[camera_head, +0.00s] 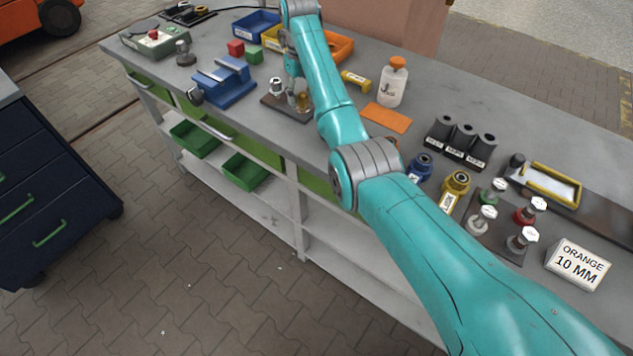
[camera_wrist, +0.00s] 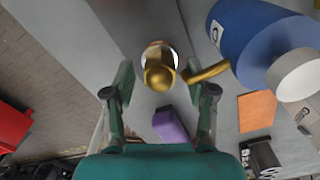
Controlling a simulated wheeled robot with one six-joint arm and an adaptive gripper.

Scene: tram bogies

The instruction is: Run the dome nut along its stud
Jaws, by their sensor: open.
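A brass-coloured dome nut (camera_wrist: 158,77) shows in the wrist view, with a pale ring round its far side. It lies between the fingertips of my open gripper (camera_wrist: 160,70), with a gap on each side. The stud under it is hidden in that view. In the head view a dark brown plate (camera_head: 283,110) on the bench carries several short posts. A gold-coloured domed piece (camera_head: 303,102) stands at its right and a silver-topped one (camera_head: 276,87) at its left. My gripper (camera_head: 292,78) is above the plate there, too small to make out clearly.
A blue vise (camera_head: 225,82) stands left of the plate. A white bottle (camera_head: 392,85) with an orange cap and an orange mat (camera_head: 387,118) lie to the right. In the wrist view a yellow bar (camera_wrist: 207,72) and large blue object (camera_wrist: 250,35) are close right.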

